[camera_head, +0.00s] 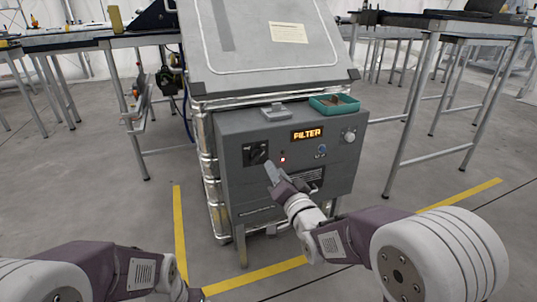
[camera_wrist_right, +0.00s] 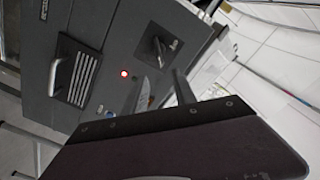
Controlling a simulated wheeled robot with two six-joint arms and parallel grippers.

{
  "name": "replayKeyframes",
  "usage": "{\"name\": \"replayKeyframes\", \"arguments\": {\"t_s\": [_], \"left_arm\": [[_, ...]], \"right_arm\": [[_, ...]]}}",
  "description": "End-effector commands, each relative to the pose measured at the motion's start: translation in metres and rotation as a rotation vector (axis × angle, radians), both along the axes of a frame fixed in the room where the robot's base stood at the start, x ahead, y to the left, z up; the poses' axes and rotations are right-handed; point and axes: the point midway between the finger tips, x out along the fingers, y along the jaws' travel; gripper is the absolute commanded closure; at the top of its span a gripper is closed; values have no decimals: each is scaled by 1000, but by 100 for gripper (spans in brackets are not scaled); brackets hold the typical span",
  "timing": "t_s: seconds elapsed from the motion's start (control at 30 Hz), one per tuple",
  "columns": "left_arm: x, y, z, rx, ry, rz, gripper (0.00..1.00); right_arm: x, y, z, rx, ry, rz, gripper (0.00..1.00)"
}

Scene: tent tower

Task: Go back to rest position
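The grey control box (camera_head: 290,165) stands in the middle of the head view, with an orange lit display reading FILTER (camera_head: 307,134). A black rotary switch (camera_head: 257,153) is on its left front, and it also shows in the right wrist view (camera_wrist_right: 160,48). My right gripper (camera_head: 271,171) is in front of the box, just below and right of the switch. In the right wrist view its two fingers (camera_wrist_right: 162,85) stand apart with nothing held between them. My left arm comes in at the lower left, and its gripper is out of the picture.
A small red light (camera_head: 283,160) glows on the panel. A teal tray (camera_head: 334,104) with small items sits on the box's top. Metal-framed tables (camera_head: 428,75) stand to the right and left. Yellow tape (camera_head: 180,230) marks the floor, which is clear in front.

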Motion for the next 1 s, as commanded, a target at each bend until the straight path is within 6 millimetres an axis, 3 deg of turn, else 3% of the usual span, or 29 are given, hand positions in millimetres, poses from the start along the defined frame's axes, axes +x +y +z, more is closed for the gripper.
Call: {"name": "replayKeyframes", "arguments": {"t_s": [0.03,0.1,0.17,0.27,0.4,0.6,0.77,0.83,1.0], "left_arm": [[0,0,31,0,-1,0,8],[0,0,61,0,-1,0,8],[0,0,86,0,-1,0,8],[1,0,118,0,-2,0,8],[1,0,138,0,-1,0,8],[0,0,137,0,-1,0,8],[0,0,136,0,-1,0,8],[0,0,174,0,1,0,8],[1,0,232,0,-1,0,8]], "right_arm": [[2,-13,38,3,-15,-26,67],[1,-36,71,4,-13,-72,67],[-3,-59,79,-25,60,-117,67],[-26,-95,51,-171,298,-174,67],[-85,-123,-11,-393,648,-137,67],[-184,-130,-80,-624,1037,67,67],[-262,-129,-103,-784,1277,331,67],[-261,-129,-64,-805,1267,351,67],[-261,-129,-7,-804,1266,348,67]]}}
